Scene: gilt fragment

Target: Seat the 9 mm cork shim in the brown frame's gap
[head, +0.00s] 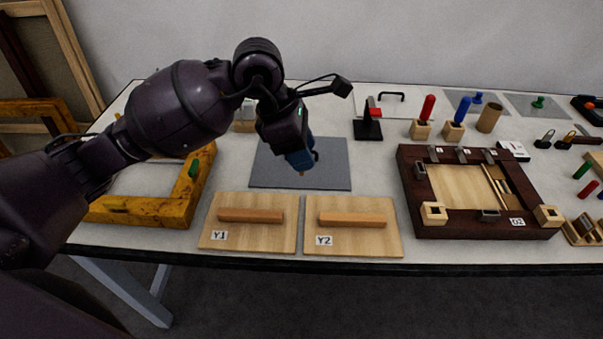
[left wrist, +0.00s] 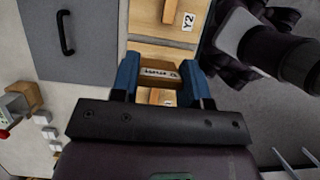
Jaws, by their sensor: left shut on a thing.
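My left gripper (head: 302,161) hangs over the front part of the grey mat, with its blue fingers pointing down. In the left wrist view it (left wrist: 158,72) is shut on a small brown block (left wrist: 157,84), taken to be the cork shim. The block has a white label that I cannot read surely. In the head view only a small orange-brown tip of it shows under the fingers. The dark brown frame (head: 408,190), labelled 02, lies to the right, well apart from the gripper. It holds a pale wood panel (head: 460,187), with a narrow opening along the panel's right side. My right gripper is not in view.
Boards Y1 (head: 247,240) and Y2 (head: 352,242), with wooden bar handles, lie at the front edge. The grey mat (head: 330,177) is behind them. A yellow frame (head: 140,209) lies left. Red (head: 427,107) and blue (head: 463,109) handled tools stand behind the brown frame.

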